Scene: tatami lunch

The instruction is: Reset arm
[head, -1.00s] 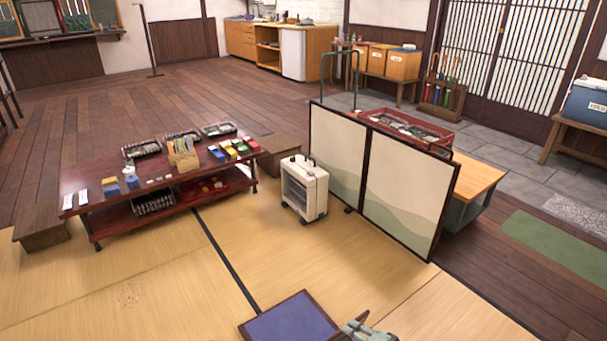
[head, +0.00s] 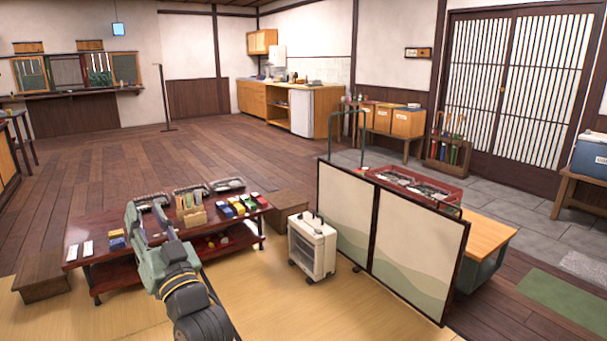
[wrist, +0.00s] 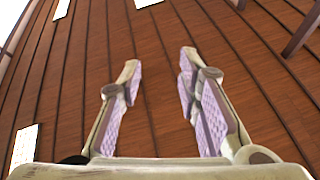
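My gripper (head: 148,221) is raised at the lower left of the head view, in front of the low dark red table (head: 93,262) as seen from the camera. In the wrist view, my gripper (wrist: 158,78) has its two fingers apart with nothing between them. Bare dark floorboards (wrist: 160,40) show beyond and between the fingers. The gripper hides part of the table's top and front.
The table holds trays, a wooden holder (head: 192,217) and colored boxes (head: 238,205). A white heater (head: 312,247) and a folding screen (head: 410,250) stand to its right. A wooden stool (head: 40,275) is at its left end. Open floor (head: 190,150) lies behind.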

